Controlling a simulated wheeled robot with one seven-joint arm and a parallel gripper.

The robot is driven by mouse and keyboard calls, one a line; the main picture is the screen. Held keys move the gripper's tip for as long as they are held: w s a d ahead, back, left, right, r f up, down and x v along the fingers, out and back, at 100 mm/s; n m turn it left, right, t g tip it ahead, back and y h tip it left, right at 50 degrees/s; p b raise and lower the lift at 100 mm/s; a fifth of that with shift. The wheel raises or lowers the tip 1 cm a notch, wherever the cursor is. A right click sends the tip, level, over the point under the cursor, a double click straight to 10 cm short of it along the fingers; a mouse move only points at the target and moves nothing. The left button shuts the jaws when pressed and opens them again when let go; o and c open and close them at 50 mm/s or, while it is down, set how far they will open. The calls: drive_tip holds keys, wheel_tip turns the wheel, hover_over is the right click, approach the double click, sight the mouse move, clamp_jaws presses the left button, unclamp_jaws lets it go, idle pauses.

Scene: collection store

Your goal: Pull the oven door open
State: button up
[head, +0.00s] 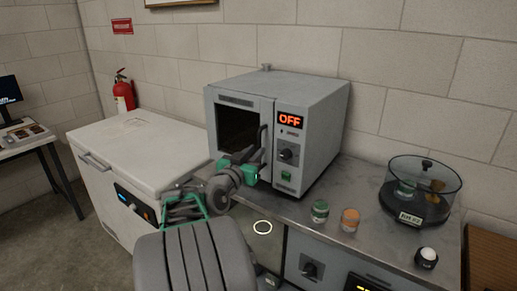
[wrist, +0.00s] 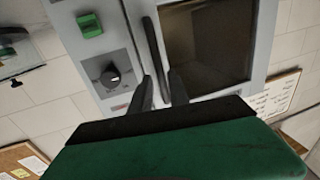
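The oven (head: 318,120) is a grey box on the counter, with a red OFF display. Its door (head: 238,103) has a dark window and looks shut. The upright dark handle (head: 263,137) is on the door's right side. In the wrist view the handle (wrist: 153,48) runs beside the window, between the door and the control panel (wrist: 98,45). My gripper (head: 252,170) is at the handle's lower part. In the wrist view the fingers of my gripper (wrist: 160,80) are apart, one on each side of the handle. Contact cannot be told.
A white chest freezer (head: 135,145) stands left of the oven. On the counter (head: 350,180) to the right are a green-labelled jar (head: 320,211), an orange jar (head: 350,220), a round clear container (head: 421,190) and a small dark pot (head: 427,258).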

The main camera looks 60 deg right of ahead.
sight(259, 147)
drive_tip(key=d, duration=0.4)
drive_tip(key=shift+w+p, duration=0.1)
drive_tip(key=shift+p, duration=0.2)
clamp_jaws()
idle(1.1)
